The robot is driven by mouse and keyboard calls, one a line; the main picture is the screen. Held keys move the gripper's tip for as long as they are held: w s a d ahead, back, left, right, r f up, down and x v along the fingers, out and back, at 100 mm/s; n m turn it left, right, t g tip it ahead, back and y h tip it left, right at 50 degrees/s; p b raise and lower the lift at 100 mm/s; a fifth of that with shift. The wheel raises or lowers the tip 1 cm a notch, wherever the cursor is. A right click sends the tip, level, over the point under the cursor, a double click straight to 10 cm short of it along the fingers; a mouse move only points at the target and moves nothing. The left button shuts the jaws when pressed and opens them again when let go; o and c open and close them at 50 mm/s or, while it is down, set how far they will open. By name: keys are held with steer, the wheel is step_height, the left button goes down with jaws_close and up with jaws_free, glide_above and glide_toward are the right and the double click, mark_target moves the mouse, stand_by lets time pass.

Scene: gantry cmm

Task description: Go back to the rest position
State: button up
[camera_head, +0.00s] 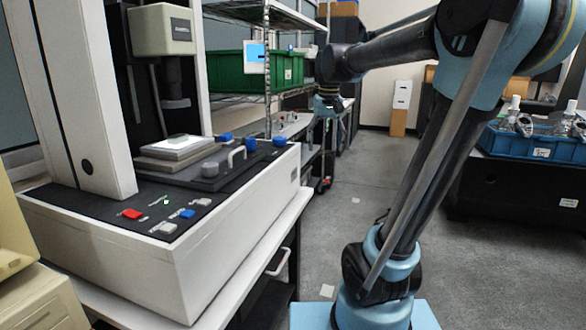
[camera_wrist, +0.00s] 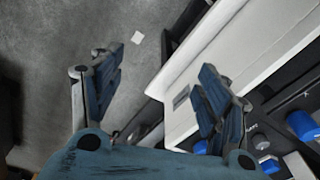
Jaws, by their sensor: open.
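My gripper (camera_wrist: 158,95) shows in the wrist view with its two blue fingers spread wide apart and nothing between them. Below it are the grey floor (camera_wrist: 60,30) on the left and the white edge of the measuring machine (camera_wrist: 235,50) on the right. In the head view my arm rises from its light blue base at the lower middle and bends left at the top. My gripper end (camera_head: 328,102) hangs in the air to the right of the machine (camera_head: 235,220), apart from it. Its fingers are too small to make out there.
The machine has blue knobs (camera_head: 279,142), a red button (camera_head: 131,213) and a stage plate (camera_head: 178,146). Behind it is a wire shelf with a green crate (camera_head: 230,72). A blue crate (camera_head: 535,143) of bottles stands on a black cabinet at right.

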steer(key=s+d+f, duration=0.4)
steer(key=s+f, duration=0.6)
steer(key=f, duration=0.1)
steer(key=s+d+f+t, duration=0.1)
steer(key=s+d+f, duration=0.3)
steer(key=s+f, duration=0.7)
steer(key=shift+s+d+f, duration=0.2)
steer(key=shift+d+f, duration=0.05)
steer(key=shift+f, duration=0.35)
steer(key=shift+w+f, duration=0.2)
steer(key=shift+w, duration=0.3)
stand_by(0.9)
